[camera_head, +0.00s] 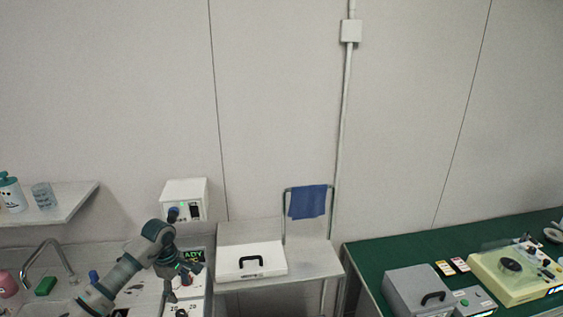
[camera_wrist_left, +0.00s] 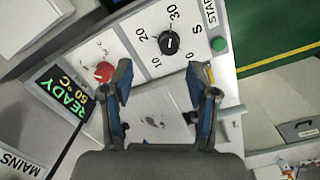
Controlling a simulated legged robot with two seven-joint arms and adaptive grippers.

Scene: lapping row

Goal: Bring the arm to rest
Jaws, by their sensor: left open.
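My left arm (camera_head: 119,276) comes in from the lower left in the head view. Its left gripper (camera_head: 187,275) hangs over a white control panel beside the sink. In the left wrist view the left gripper (camera_wrist_left: 160,82) has its two blue-padded fingers spread apart with nothing between them. The panel (camera_wrist_left: 145,78) lies behind the fingers, with a black dial knob (camera_wrist_left: 169,43), a red knob (camera_wrist_left: 104,72) and a green button (camera_wrist_left: 218,44). I cannot tell how far the fingertips are from it. My right gripper is not in view.
A display (camera_wrist_left: 63,90) reads READY. A white box (camera_head: 183,199) is on the wall above the panel. A white case (camera_head: 249,262) sits on a side table, with a blue cloth (camera_head: 308,201) on a rail behind. A green bench (camera_head: 375,262) with equipment is at right. A tap (camera_head: 38,258) stands left.

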